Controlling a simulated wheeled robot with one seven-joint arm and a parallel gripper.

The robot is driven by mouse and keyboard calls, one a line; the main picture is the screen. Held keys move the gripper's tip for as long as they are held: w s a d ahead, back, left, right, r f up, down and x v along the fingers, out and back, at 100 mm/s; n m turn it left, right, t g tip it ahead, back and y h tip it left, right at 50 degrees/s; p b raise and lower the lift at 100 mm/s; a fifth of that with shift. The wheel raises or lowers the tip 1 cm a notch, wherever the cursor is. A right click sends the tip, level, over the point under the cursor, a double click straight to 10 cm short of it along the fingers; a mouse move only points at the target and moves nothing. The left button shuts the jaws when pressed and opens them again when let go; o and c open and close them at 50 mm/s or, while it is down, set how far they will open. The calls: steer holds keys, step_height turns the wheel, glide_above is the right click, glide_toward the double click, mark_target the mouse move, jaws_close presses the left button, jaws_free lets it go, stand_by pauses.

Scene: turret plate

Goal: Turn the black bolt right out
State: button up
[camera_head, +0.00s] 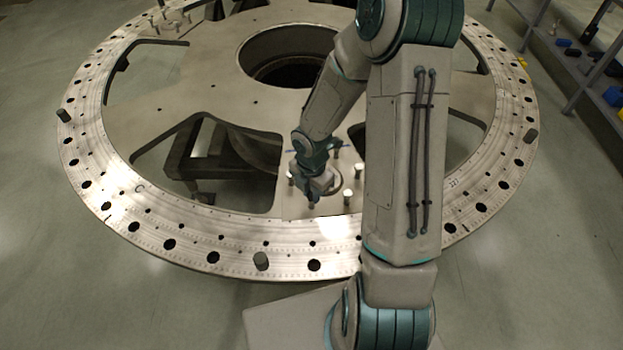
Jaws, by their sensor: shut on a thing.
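My gripper (312,197) points down at the front part of the turret plate (300,212), among several upright bolts. It is shut on a bolt, taken to be the black bolt, which my fingers and wrist mostly hide. How far the bolt stands out of its hole cannot be told. Light grey bolts stand close by: one to the right (347,196), one farther back at right (358,171), and one just left of my gripper (290,179).
The round plate has large cut-outs (220,165) and a central opening (285,70). A shelf (590,85) with blue and yellow items stands at far right. My arm hides the plate's right-middle.

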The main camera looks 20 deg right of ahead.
steer(key=n, duration=0.5)
steer(key=shift+n+b, duration=0.3)
steer(key=shift+b, duration=0.05)
steer(key=n, duration=0.4)
steer(key=shift+r, duration=3.45)
jaws_close()
steer(key=shift+r, duration=0.15)
